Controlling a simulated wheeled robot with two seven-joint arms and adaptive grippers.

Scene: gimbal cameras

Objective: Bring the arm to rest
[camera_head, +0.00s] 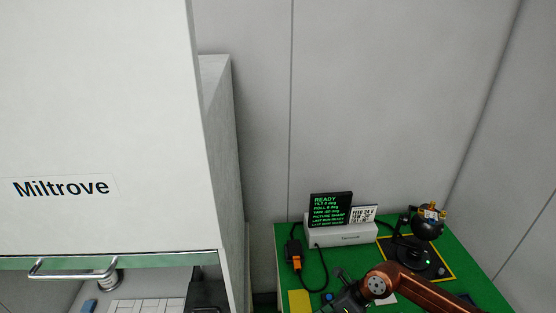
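My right arm (425,294), copper-brown, comes in from the lower right over the green table (281,250). Its dark end, where my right gripper (345,299) is, lies at the bottom edge of the view and is partly cut off. I cannot make out its fingers or whether it holds anything. A black round gimbal camera (428,222) with orange parts stands on a dark base edged in yellow, behind and right of the gripper. My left arm and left gripper do not show.
A white console (345,236) with a black screen reading READY stands at the table's back, with a cable and an orange-and-black connector (296,263). A yellow patch (299,301) lies at the table's left. A tall white Miltrove cabinet (95,120) with a handle fills the left.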

